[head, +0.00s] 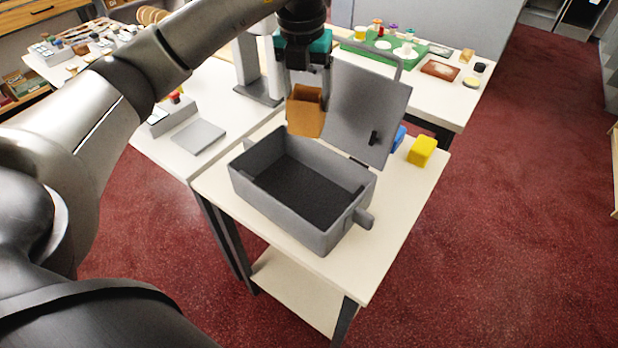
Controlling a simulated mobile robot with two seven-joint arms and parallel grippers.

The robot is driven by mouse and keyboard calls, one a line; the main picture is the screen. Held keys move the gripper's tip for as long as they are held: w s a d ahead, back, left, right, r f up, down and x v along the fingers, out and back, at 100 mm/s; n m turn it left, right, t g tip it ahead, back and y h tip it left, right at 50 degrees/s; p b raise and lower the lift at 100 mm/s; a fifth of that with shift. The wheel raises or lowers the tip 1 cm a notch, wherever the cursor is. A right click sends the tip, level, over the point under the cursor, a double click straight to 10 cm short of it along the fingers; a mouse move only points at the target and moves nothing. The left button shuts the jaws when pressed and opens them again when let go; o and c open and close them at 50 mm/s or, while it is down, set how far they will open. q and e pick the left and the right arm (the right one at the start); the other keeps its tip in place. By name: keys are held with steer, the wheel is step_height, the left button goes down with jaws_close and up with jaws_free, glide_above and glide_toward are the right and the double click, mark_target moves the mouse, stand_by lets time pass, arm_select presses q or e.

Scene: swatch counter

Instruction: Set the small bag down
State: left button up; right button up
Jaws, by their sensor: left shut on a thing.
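The small bag (305,112) is an orange-brown, open-topped paper bag. My left gripper (307,84) comes down from above and is shut on its upper part. The bag hangs upright just behind the grey open box, left of its raised lid. I cannot tell whether its bottom touches the table. My right gripper is not in the head view.
The grey box (290,222) stands empty on the small white table (408,195), its lid (368,105) raised. A yellow block (422,151) and a partly hidden blue one (398,138) lie right of the lid. A flat grey plate (198,136) lies on the left counter.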

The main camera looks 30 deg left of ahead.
mark_target(305, 129)
arm_select(q)
steer(key=f, duration=0.5)
steer(key=f+b, duration=0.1)
steer(key=f, duration=0.1)
steer(key=shift+s+f, duration=0.2)
steer(key=shift+s, duration=0.1)
steer(key=shift+w+f+b, duration=0.15)
steer(key=shift+f+b, duration=0.7)
steer(key=shift+f, duration=4.85)
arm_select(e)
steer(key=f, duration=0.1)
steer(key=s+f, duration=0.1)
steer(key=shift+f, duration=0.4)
arm_select(q)
steer(key=shift+f, duration=0.2)
steer(key=o, duration=1.2)
steer(key=shift+r, duration=0.1)
steer(key=shift+o, duration=0.2)
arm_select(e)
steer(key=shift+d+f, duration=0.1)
